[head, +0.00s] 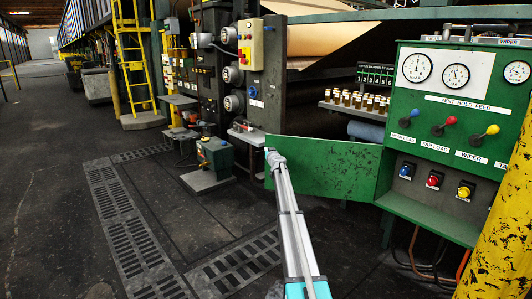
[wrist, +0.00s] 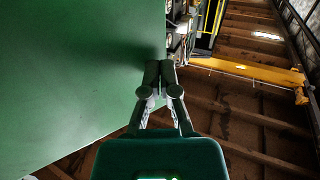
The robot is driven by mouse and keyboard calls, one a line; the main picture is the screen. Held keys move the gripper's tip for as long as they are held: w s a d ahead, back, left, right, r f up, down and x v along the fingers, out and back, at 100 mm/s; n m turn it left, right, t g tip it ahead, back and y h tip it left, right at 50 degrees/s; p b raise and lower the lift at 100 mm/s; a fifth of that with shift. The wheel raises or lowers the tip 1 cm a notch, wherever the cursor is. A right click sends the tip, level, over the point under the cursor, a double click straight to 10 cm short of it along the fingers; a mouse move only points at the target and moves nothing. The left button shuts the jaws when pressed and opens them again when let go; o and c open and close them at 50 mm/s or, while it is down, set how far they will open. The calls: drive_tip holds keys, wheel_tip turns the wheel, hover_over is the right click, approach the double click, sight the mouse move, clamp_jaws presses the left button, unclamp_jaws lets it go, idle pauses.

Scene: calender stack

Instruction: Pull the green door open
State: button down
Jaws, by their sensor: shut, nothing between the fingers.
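The green door (head: 330,172) stands swung out to the left from the left side of the green control cabinet (head: 445,130), with scuffed paint. In the wrist view the door (wrist: 80,70) fills the left side as a broad plain green face. My gripper (head: 273,157) is at the door's free left edge, near its upper corner. In the wrist view my gripper (wrist: 160,68) has its fingers together beside the door's edge, with nothing between them. I cannot tell whether they touch the door.
A yellow post (head: 502,225) stands close at the right. A shelf of small bottles (head: 357,102) is behind the door. Machine stands (head: 213,160) and a grey switch column are to the left. Dark floor with grates (head: 120,225) is open at left.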

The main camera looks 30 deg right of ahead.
drive_tip(key=s+a, duration=0.9)
drive_tip(key=s, duration=0.1)
drive_tip(key=shift+a, duration=0.4)
idle(0.5)
